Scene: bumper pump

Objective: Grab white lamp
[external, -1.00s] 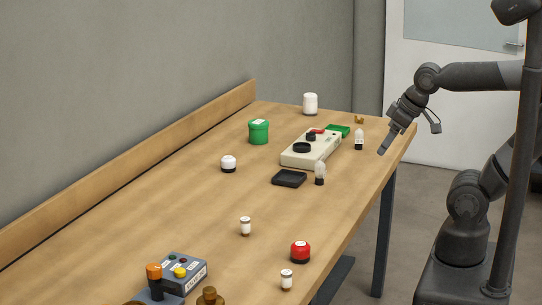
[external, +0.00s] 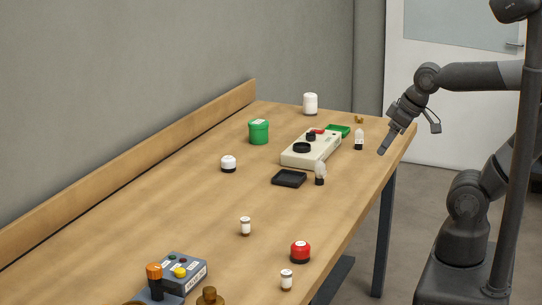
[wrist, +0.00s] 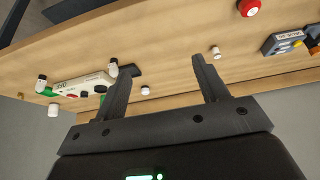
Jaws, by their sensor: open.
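My gripper (external: 384,150) is at the table's right edge, well apart from the lamp and pointing down. In the wrist view my gripper (wrist: 162,66) has its fingers spread with nothing between them.
A beige device (external: 311,150), black tray (external: 289,179), green canister (external: 259,132), white jar (external: 310,103) and small bulb-like items (external: 320,173) stand around the far half. A red dome (external: 301,251) and grey button box (external: 184,270) are nearer. A wooden ledge (external: 130,166) runs along the wall.

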